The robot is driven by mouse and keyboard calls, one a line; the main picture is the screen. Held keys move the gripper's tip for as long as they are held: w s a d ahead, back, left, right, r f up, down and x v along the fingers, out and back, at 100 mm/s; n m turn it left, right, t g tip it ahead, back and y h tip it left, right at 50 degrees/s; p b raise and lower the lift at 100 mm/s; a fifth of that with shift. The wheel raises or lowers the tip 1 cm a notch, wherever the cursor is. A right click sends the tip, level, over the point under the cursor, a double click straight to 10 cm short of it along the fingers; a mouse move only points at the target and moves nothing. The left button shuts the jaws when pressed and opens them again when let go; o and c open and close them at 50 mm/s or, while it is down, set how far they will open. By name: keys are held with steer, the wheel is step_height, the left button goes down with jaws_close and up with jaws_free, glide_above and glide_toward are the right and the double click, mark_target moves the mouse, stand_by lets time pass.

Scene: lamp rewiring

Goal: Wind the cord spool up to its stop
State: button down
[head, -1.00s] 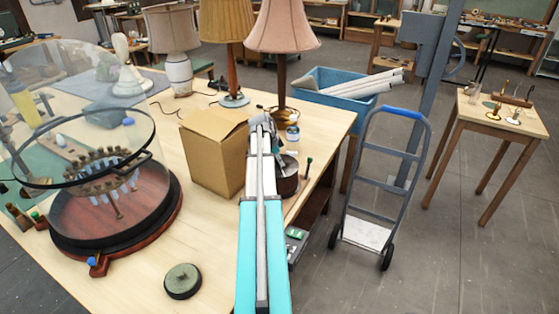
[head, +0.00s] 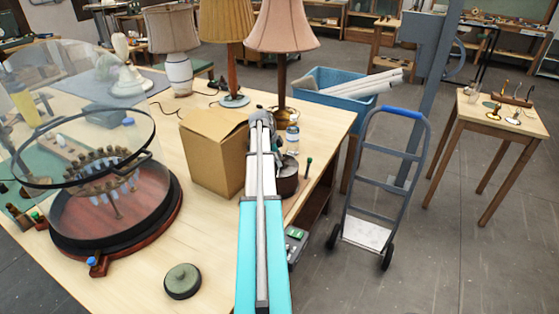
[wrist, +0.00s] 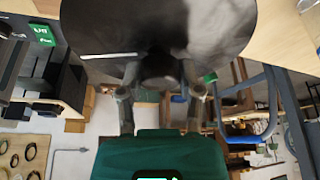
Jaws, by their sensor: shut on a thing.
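In the head view a dark brown drum (head: 287,181), which looks like the cord spool, sits at the workbench's right edge, partly hidden by my arm. The fingertips' contact is dark and hard to make out. In the head view my gripper is mostly hidden behind the arm.
A cardboard box (head: 212,160) stands close to the left of my arm. A pink-shaded lamp (head: 282,30) and a small bottle (head: 292,140) stand beyond. A glass-domed case (head: 75,240) is at left. A hand truck (head: 375,185) stands on the floor at right.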

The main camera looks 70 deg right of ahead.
steer(key=shift+c, duration=1.3)
jaws_free()
steer(key=shift+n, duration=0.4)
steer(key=n+h, duration=0.1)
steer(key=n, duration=0.2)
steer(key=shift+t, duration=0.3)
steer(key=n+t+h, duration=0.1)
steer(key=n, duration=0.3)
steer(key=shift+h, duration=0.3)
steer(key=shift+a+r+p, duration=0.1)
steer(key=shift+r+p, duration=0.45)
steer(key=p+v, duration=1.1)
steer(key=v, duration=0.1)
steer(key=shift+r+p, duration=0.35)
steer(key=shift+a, duration=0.1)
